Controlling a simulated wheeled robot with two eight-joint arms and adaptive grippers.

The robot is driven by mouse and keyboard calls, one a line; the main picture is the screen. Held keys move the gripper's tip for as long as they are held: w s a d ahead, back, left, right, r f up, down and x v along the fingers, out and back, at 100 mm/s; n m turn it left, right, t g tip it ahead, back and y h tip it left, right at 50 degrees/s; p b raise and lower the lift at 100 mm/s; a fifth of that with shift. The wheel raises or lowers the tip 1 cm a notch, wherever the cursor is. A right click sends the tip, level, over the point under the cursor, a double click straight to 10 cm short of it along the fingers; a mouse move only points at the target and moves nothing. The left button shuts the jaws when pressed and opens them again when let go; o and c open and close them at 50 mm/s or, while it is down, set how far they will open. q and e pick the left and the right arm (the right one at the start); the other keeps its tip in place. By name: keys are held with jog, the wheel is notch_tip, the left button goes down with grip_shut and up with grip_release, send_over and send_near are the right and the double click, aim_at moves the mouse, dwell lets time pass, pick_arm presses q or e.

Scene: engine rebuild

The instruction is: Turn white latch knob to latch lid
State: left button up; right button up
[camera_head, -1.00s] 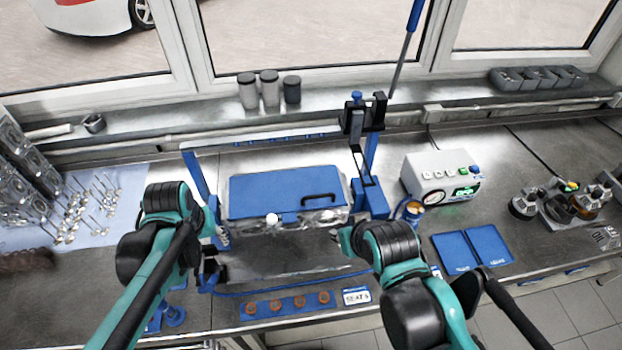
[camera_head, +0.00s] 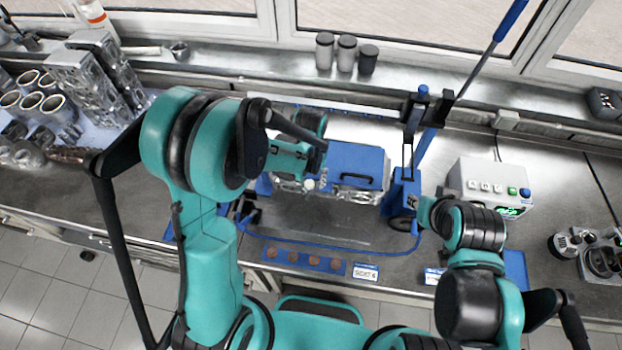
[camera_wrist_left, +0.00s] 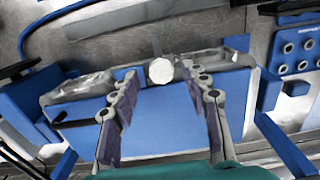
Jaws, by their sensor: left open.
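The white latch knob (camera_wrist_left: 160,71) is a round pale disc at the front edge of the blue lid (camera_wrist_left: 165,115). In the head view the knob (camera_head: 310,184) shows beside my left fingers, and the lid (camera_head: 356,163) lies flat on the metal box, apparently closed. My left gripper (camera_head: 320,172) is over the left part of the lid. In the left wrist view its fingers (camera_wrist_left: 163,76) are spread apart, with the knob showing between their tips. Contact cannot be told. My right gripper (camera_head: 414,206) is right of the box, small and partly hidden by its arm.
A blue hoist frame (camera_head: 405,185) stands at the box's right. A control box (camera_head: 490,185) with a green display is farther right. A blue strip with orange rings (camera_head: 303,258) lies in front. Bare bench (camera_head: 330,218) shows between strip and box.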

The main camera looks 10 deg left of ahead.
pick_arm(q)
jog(key=shift+s+a+f, duration=0.1)
jog(key=shift+a+f, duration=0.05)
jog(key=shift+f, duration=0.2)
grip_shut()
